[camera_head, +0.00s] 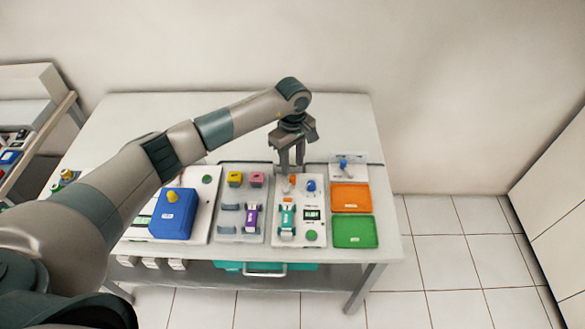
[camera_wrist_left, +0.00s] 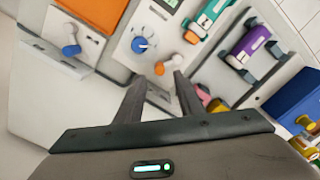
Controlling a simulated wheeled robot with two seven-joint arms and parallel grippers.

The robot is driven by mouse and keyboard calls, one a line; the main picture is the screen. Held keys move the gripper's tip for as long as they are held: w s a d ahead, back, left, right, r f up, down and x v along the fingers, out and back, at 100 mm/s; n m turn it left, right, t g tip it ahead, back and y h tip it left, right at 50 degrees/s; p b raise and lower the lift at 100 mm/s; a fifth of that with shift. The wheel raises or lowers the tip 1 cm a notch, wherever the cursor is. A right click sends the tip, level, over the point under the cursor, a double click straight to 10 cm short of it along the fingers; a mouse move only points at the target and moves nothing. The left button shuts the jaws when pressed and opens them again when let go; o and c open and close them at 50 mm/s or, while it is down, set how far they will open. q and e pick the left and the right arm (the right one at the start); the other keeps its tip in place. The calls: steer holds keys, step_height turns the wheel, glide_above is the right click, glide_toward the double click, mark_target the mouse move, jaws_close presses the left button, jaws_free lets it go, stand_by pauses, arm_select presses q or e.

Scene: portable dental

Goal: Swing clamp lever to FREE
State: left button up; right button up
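The white instrument panel (camera_head: 314,232) lies on the table and holds a teal handpiece (camera_head: 288,218), a blue knob (camera_head: 311,185) and an orange lever tip (camera_head: 292,180). The orange tip also shows in the left wrist view (camera_wrist_left: 159,68), beside the blue knob (camera_wrist_left: 140,45). I cannot read the lever's markings. My left gripper (camera_head: 292,166) points down over the panel's back edge. In the left wrist view its fingers (camera_wrist_left: 158,78) are apart, with the orange tip in the gap between them. I cannot tell whether they touch it. My right gripper is not in view.
Left of the panel are a rack (camera_head: 228,232) with a purple handpiece (camera_head: 251,216) and a blue box (camera_head: 173,215). Right are an orange tray (camera_head: 351,197), a green tray (camera_head: 355,231) and a small blue-levered fixture (camera_head: 349,175). The table's back (camera_head: 345,120) is clear.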

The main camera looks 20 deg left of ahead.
mark_target(293, 176)
arm_select(q)
steer(key=shift+f+p, duration=0.65)
steer(key=shift+f, duration=1.85)
jaws_close()
